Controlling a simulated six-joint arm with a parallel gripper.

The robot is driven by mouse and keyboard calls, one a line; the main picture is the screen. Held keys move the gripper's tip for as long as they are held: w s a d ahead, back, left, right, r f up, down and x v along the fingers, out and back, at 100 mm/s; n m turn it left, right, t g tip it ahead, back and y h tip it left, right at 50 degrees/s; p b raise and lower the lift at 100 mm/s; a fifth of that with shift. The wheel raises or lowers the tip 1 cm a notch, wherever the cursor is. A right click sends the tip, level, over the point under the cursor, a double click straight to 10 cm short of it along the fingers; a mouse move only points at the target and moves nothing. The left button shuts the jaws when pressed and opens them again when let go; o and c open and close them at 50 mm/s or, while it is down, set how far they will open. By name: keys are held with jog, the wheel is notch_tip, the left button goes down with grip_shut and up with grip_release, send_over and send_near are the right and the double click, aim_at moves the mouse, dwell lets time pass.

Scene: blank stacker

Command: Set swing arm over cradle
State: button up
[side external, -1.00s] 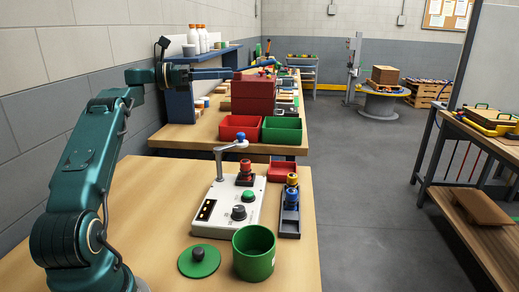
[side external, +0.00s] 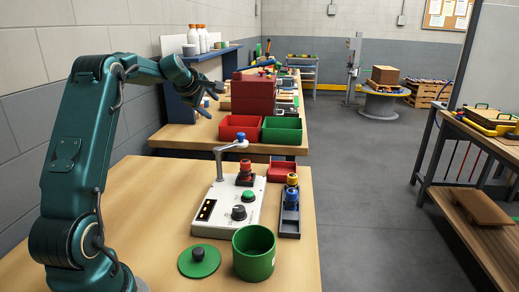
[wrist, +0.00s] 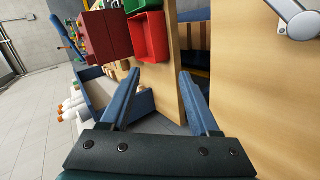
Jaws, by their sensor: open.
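The swing arm (side external: 231,148) is a grey bar on an upright post, with a blue knob (side external: 243,143) at its right end. It stands at the back of a white panel box (side external: 222,222). A red piece on a black base (side external: 245,178) sits on the box below and right of the knob; I cannot tell whether this is the cradle. My gripper (side external: 212,101) is open and empty, up and left of the swing arm, apart from it. In the wrist view its two blue fingers (wrist: 160,75) are spread, and a grey arm part (wrist: 298,18) shows at top right.
A green cup (side external: 254,258) and a green lid (side external: 199,262) stand in front of the box. A dark rack (side external: 289,222) with blue and yellow pieces is right of it. Red (side external: 239,121) and green (side external: 282,123) bins stand on the table behind. Bare table lies left of the box.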

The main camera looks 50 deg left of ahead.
notch_tip(320, 180, up, 6)
jog(key=d+m+t+y, duration=0.2)
jog(key=m+y, duration=0.2)
jog(key=m, duration=0.4)
notch_tip(320, 180, up, 5)
jog(key=m+t+h, duration=0.2)
jog(key=m+t, duration=0.3)
jog(key=m, duration=0.5)
send_over(238, 135)
jog(key=shift+t, duration=0.4)
jog(key=f, duration=1.8)
jog(key=shift+s+d, duration=0.2)
jog(key=shift+s, duration=0.1)
jog(key=shift+x, duration=2.55)
grip_shut()
